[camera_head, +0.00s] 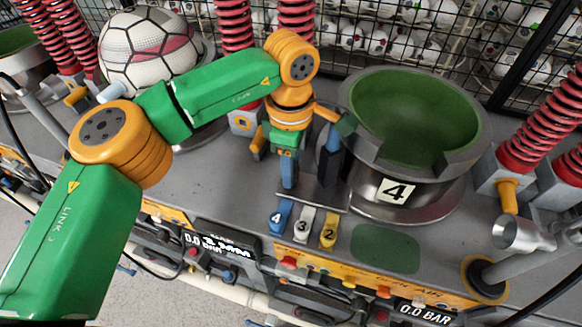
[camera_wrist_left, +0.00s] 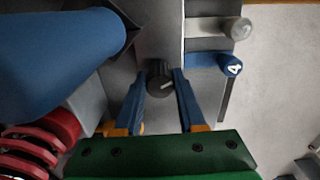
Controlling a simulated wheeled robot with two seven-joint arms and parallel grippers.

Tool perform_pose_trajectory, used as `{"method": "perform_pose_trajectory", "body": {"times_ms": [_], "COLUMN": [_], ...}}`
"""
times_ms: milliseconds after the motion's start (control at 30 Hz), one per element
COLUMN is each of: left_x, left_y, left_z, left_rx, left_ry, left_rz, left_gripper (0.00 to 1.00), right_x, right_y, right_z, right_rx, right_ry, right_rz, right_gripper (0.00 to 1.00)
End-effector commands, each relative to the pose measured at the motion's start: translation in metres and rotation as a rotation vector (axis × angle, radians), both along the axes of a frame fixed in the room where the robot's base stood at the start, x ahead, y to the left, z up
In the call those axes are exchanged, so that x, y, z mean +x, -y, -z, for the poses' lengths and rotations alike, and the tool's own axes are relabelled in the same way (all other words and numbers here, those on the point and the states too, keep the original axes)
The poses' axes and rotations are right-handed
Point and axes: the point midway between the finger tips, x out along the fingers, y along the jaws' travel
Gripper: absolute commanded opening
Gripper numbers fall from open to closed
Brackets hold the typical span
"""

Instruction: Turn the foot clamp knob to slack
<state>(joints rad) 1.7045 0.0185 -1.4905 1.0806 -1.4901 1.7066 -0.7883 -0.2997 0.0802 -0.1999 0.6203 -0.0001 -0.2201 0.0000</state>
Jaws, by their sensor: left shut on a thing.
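The foot clamp knob, a small dark round knob with a pale pointer mark (camera_wrist_left: 160,79), shows in the left wrist view. My left gripper (camera_wrist_left: 163,90) has one blue finger on each side of it and is shut on it. In the head view my left gripper (camera_head: 288,178) points down at the bench beside the station 4 cup (camera_head: 396,190). The knob is hidden behind the fingers there. The pointer slants, but I cannot read its setting. My right gripper is not in view.
A blue lever marked 4 (camera_head: 280,215), a white lever marked 3 (camera_head: 303,224) and a yellow lever marked 2 (camera_head: 328,230) stand just in front of the gripper. A blue post (camera_head: 333,150) is close on the right. A ball (camera_head: 147,50) sits at the back left.

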Motion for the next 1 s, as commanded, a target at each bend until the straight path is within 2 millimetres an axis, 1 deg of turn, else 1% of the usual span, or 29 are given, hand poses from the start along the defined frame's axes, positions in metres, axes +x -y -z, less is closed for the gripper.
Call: {"method": "perform_pose_trajectory", "body": {"times_ms": [700,1000], "left_x": [0.002,0.002], "left_y": [0.0,-0.001], "left_z": [-0.001,-0.001], "left_rx": [-0.001,0.0], "left_ry": [0.004,0.005], "left_rz": [-0.678,-0.915], "left_gripper": [0.0,0.0], "right_x": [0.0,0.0], "right_y": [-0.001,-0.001], "right_z": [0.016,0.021], "right_rx": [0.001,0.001], "right_ry": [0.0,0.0], "right_rz": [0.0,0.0], "right_gripper": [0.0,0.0]}}
